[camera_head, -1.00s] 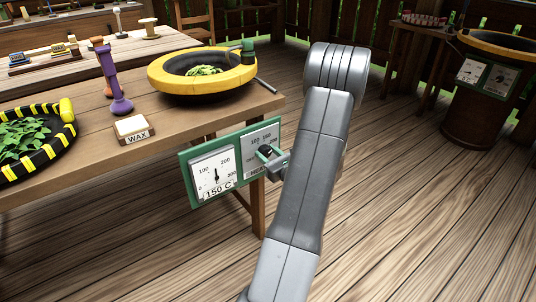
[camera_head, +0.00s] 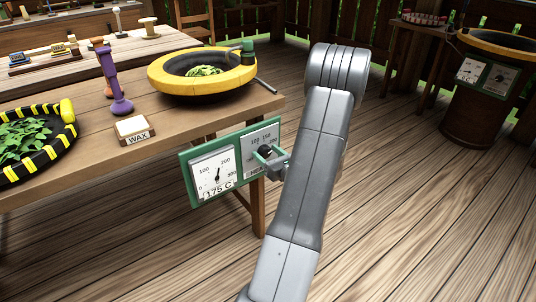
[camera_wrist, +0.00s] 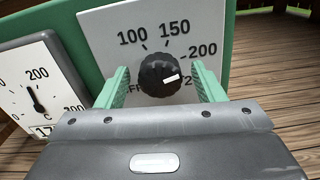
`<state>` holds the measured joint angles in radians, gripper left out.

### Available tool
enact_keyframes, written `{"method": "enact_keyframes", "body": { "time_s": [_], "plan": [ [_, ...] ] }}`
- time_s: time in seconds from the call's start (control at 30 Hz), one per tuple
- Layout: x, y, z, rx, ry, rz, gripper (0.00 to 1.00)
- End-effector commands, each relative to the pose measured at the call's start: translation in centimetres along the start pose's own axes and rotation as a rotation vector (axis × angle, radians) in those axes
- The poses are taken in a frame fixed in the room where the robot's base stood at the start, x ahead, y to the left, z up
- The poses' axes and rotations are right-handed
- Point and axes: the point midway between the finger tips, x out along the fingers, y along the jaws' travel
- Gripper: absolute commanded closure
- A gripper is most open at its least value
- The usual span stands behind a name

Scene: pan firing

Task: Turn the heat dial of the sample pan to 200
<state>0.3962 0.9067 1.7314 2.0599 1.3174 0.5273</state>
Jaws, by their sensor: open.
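The sample pan (camera_head: 203,78) is a yellow-rimmed black bowl holding green leaves on the table. Its green control panel (camera_head: 185,168) hangs at the table's front edge. The black heat dial (camera_wrist: 156,70) has labels 100, 150 and 200 around it. Its white mark faces right, a little below the 200 tick. The white gauge (camera_head: 214,172) reads 175 C, with its needle just short of 200; it also shows in the wrist view (camera_wrist: 36,85). My gripper (camera_wrist: 160,82) is open, its green fingers on either side of the dial. I cannot tell if they touch it.
A block marked WAX (camera_head: 133,130), a purple tool (camera_head: 113,82) and a black-and-yellow tray of leaves (camera_head: 68,140) are on the table. Another pan stand (camera_head: 485,105) is at the far right. The wooden floor right of my arm is clear.

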Motion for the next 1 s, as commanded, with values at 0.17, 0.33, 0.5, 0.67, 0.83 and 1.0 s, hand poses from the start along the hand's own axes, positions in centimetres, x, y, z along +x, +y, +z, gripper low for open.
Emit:
{"method": "enact_keyframes", "body": {
  "time_s": [0.17, 0.33, 0.5, 0.67, 0.83, 1.0],
  "plan": [
    [-1.9, -0.1, 0.1, 0.002, 0.001, -0.003, 0.38],
    [-5.5, -0.1, 0.1, 0.003, 0.001, -0.006, 0.38],
    [-9.2, -0.1, 0.1, 0.002, 0.001, -0.006, 0.38],
    [-11.8, -0.1, 0.1, 0.001, 0.000, -0.004, 0.38],
    [-13.3, -0.1, 0.0, 0.001, 0.000, -0.003, 0.38],
    [-13.7, 0.0, 0.0, 0.001, 0.000, 0.000, 0.38]
  ]
}}
